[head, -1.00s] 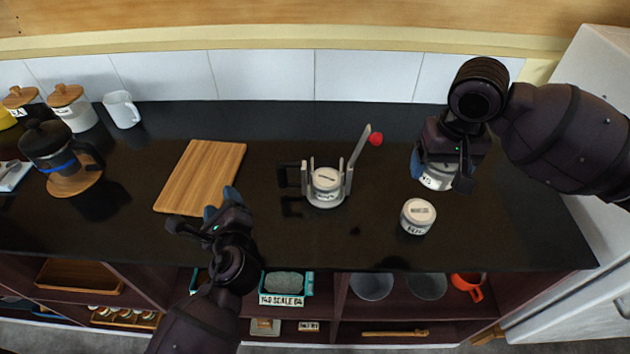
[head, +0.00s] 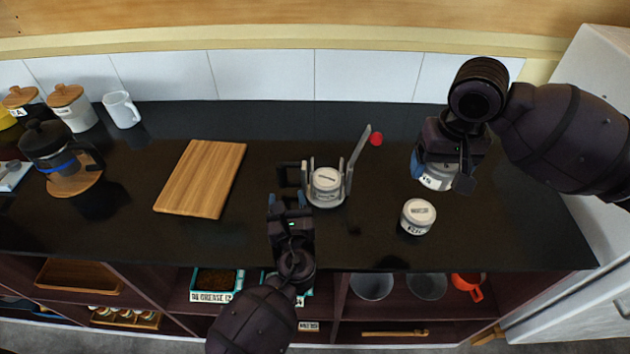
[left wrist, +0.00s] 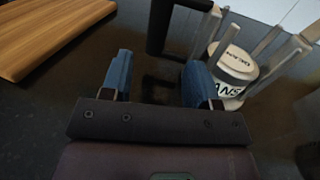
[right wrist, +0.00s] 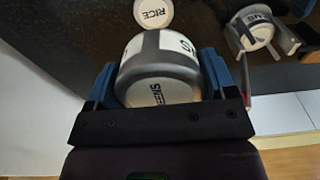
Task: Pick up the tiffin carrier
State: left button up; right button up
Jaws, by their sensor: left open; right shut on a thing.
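The tiffin carrier is a grey frame (head: 348,178) with upright posts, a black side handle (head: 290,174) and a raised lever with a red knob (head: 376,139). A white-lidded tin sits inside it (head: 326,180). In the left wrist view the black handle (left wrist: 178,22) is ahead of my open, empty left gripper (left wrist: 158,80), beyond the fingertips. In the head view the left gripper (head: 288,201) is just in front of the handle. My right gripper (right wrist: 163,72) is shut on a grey-and-white tin (right wrist: 155,85), held at the right. A tin marked RICE (head: 418,216) stands on the counter.
A wooden cutting board (head: 202,178) lies left of the carrier. A French press (head: 50,150), canisters and a white mug (head: 122,110) stand farther left. Shelves with trays and cups are below the counter's front edge. The dark counter between board and carrier is clear.

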aim_at(283, 180)
pick_arm(q)
jog(key=shift+w+a+r, duration=0.1)
jog(key=shift+w+a, duration=0.2)
jog(key=shift+w, duration=0.85)
jog(key=shift+w+a+r, duration=0.1)
jog(key=shift+w+a, duration=0.15)
jog(key=shift+w, duration=0.9)
jog(key=shift+w+a+r, duration=0.1)
jog(key=shift+w+a, duration=0.2)
jog(key=shift+w, duration=0.85)
jog(key=shift+c, duration=0.3)
grip_shut()
